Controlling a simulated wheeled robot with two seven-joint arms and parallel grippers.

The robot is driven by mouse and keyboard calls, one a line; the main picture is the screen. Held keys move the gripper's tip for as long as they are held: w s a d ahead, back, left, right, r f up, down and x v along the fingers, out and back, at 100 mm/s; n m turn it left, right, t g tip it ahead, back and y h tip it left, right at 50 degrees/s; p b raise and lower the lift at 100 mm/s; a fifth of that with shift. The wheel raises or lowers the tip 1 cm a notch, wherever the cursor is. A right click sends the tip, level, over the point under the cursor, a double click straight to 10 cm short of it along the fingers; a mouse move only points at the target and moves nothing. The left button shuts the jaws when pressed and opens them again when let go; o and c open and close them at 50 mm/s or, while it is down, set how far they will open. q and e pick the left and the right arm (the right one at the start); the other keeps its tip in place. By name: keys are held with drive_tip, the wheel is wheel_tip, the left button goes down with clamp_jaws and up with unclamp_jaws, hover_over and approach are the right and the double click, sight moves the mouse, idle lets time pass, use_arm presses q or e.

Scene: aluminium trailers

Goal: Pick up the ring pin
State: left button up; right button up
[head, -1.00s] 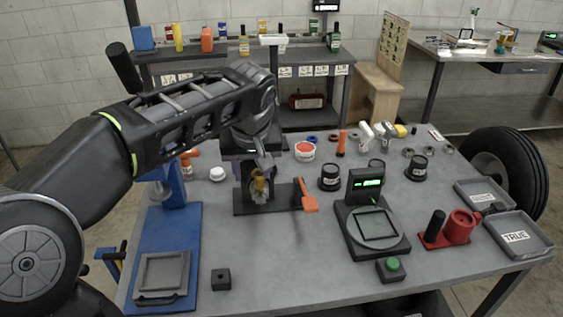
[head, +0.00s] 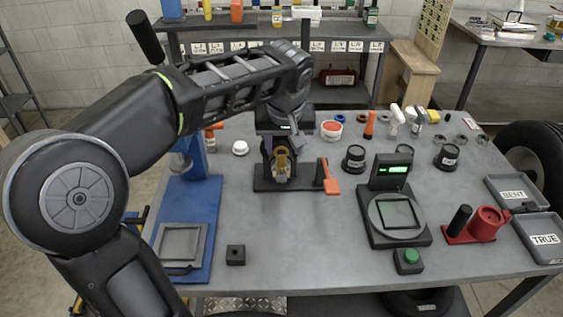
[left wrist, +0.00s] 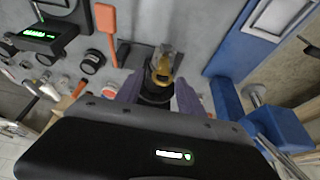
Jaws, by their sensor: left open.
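A brass-coloured piece (head: 281,163), which may be the ring pin, stands upright on a dark base plate (head: 303,184) near the middle of the bench. In the left wrist view the brass-coloured piece (left wrist: 163,66) shows between and just beyond the two purple-grey fingers (left wrist: 158,92). I cannot tell whether the fingers touch it. The gripper hides part of it in the head view. My right gripper is not in view.
An orange-handled lever (head: 330,180) stands at the plate's right end. A blue press stand (head: 196,215) is to the left, a small black block (head: 235,255) in front. A scale (head: 396,215), red fixture (head: 475,225) and grey trays (head: 545,240) are to the right. The front middle is clear.

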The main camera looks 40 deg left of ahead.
sight(281, 156)
use_arm(q)
drive_tip(key=p+x, duration=0.1)
drive_tip(key=x, duration=0.4)
drive_tip(key=shift+s+a+f, duration=0.15)
drive_tip(key=shift+a, duration=0.05)
drive_tip(key=shift+c, duration=0.5)
clamp_jaws()
idle(0.3)
